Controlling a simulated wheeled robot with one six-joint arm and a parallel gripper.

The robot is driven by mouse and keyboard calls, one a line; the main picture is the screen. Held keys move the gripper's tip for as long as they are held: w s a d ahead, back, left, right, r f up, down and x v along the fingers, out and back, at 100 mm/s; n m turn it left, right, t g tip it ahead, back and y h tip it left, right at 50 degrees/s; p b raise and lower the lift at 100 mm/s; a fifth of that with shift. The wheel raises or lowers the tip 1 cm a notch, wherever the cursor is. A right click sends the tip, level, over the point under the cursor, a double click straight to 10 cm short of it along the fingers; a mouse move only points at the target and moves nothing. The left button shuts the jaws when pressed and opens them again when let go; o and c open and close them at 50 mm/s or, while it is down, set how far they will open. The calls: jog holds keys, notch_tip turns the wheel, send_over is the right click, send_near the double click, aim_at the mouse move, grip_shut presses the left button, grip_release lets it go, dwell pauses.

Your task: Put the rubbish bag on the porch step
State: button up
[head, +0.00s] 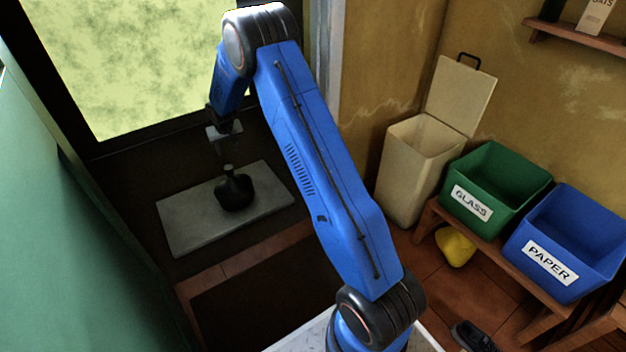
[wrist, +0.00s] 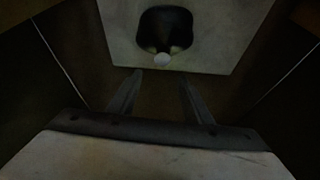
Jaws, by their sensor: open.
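The black rubbish bag (head: 235,191) stands upright on the grey porch step (head: 178,228) in the head view, with its narrow tied neck pointing up. The wrist view also shows the bag (wrist: 165,22) on the pale step (wrist: 228,50), with a light round spot at its near edge. My gripper (head: 228,150) is above the bag and apart from it. In the wrist view its two fingers (wrist: 158,92) are spread with nothing between them.
A cream bin (head: 402,180) with its lid up stands at the right wall. A green glass crate (head: 500,180) and a blue paper crate (head: 570,240) sit on a low wooden bench. A yellow object (head: 455,246) and a dark shoe (head: 472,336) lie below. A green door panel (head: 60,240) is at left.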

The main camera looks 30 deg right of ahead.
jog(key=s+d+r, duration=0.3)
jog(key=s+r, duration=2.5)
jog(key=r, duration=0.2)
jog(key=s+r, duration=0.1)
jog(key=s, duration=3.6)
jog(key=shift+r+n, duration=0.15)
jog(key=shift+n, duration=0.25)
